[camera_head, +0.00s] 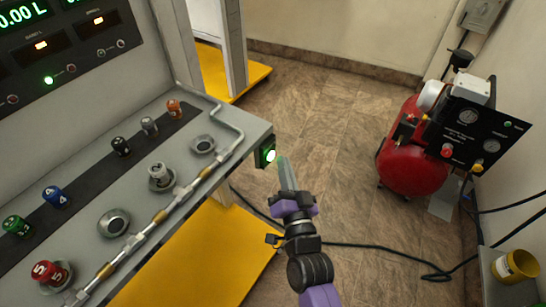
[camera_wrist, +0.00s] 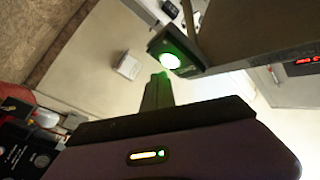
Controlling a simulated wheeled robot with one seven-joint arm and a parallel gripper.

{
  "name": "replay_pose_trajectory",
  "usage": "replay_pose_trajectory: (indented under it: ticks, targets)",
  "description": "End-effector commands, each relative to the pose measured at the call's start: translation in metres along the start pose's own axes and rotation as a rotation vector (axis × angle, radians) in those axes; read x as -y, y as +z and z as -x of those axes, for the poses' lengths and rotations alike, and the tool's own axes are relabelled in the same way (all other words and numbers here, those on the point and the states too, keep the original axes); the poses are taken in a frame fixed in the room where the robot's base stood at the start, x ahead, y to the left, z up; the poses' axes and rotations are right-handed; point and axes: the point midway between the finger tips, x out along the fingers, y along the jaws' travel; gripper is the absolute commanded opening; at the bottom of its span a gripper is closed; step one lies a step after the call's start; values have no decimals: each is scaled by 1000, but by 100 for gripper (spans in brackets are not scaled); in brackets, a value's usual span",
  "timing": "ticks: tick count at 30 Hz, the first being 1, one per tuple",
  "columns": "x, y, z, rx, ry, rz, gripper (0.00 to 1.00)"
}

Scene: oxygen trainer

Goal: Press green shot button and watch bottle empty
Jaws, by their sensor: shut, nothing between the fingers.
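The green shot button (camera_head: 270,156) is lit on a small dark box at the right end of the grey bench. In the wrist view the button (camera_wrist: 170,61) glows white-green on its box. My gripper (camera_head: 282,160) is shut and empty, its tips just right of the button in the head view. In the wrist view the gripper tips (camera_wrist: 160,76) lie just below and left of the button, tinted green by its light. I cannot tell whether they touch it.
Numbered caps (camera_head: 56,197) stand in a dark strip on the bench. A pipe (camera_head: 165,212) runs along its front edge. A panel with green displays (camera_head: 60,45) rises behind. A red compressor (camera_head: 412,150) stands at right, with a black hose (camera_head: 385,249) across the floor.

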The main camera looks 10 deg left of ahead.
Motion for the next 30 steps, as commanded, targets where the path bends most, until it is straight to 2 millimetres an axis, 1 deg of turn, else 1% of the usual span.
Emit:
replay_pose_trajectory:
  ticks: [10,17,30]
  targets:
    - [-3,-1,3,-1,0,0,0]
    - [-15,-8,17,-2,0,1,0]
    - [-28,-22,36,-2,0,0,0]
